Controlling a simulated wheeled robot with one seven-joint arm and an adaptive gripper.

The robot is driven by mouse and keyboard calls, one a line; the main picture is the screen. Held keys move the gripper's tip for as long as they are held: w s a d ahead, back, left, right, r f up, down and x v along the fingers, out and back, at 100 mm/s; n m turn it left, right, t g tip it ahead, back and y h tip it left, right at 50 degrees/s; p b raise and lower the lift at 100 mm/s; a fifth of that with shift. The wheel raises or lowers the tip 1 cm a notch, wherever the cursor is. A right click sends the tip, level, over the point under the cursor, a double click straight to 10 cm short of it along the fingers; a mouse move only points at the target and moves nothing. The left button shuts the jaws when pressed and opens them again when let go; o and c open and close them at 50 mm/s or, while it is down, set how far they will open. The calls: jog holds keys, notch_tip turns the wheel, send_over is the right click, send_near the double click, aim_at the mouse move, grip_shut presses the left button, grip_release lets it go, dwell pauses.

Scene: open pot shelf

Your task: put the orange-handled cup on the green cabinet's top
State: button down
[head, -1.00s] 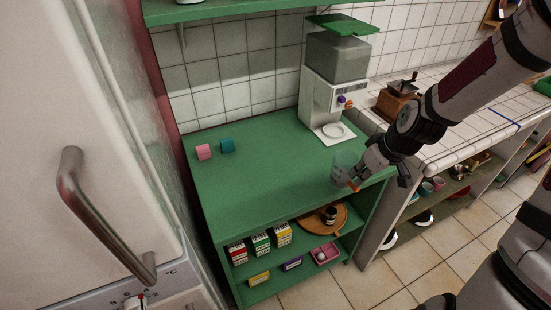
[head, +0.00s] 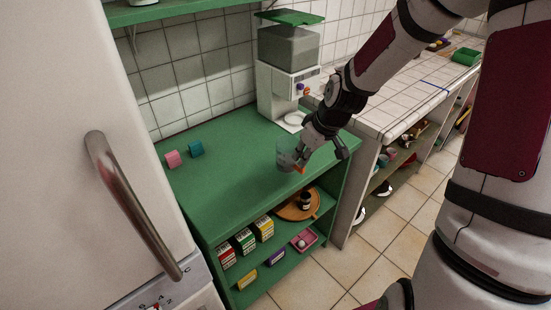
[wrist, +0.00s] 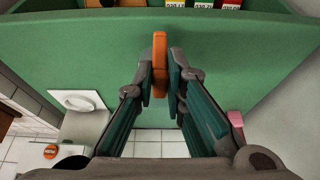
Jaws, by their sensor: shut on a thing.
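The cup (head: 286,153) is a see-through glass with an orange handle (head: 299,169). In the head view it is upright over the right part of the green cabinet's top (head: 225,180); I cannot tell whether it touches the surface. My gripper (head: 298,160) is at the cup's right side, shut on the handle. In the wrist view the orange handle (wrist: 160,62) stands between the two fingertips (wrist: 160,88), with the green top beyond. The glass body is hard to make out there.
A white dispenser (head: 280,90) with a green lid stands at the back right of the top. A pink block (head: 172,159) and a teal block (head: 196,149) lie at the back left. The top's middle is clear. Boxes and a wooden tray (head: 315,206) fill the shelf below.

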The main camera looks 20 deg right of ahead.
aim_at(280, 154)
jog(key=w+a, duration=0.3)
jog(key=w+a+b, duration=0.1)
jog(key=w+a, duration=0.1)
jog(key=shift+w+a+f, duration=0.2)
jog(key=shift+a+f, duration=0.05)
jog(key=shift+f, duration=1.85)
jog(key=shift+f, duration=0.2)
jog(key=c, duration=1.6)
grip_release()
jog(key=shift+c, duration=0.2)
jog(key=shift+r, duration=0.1)
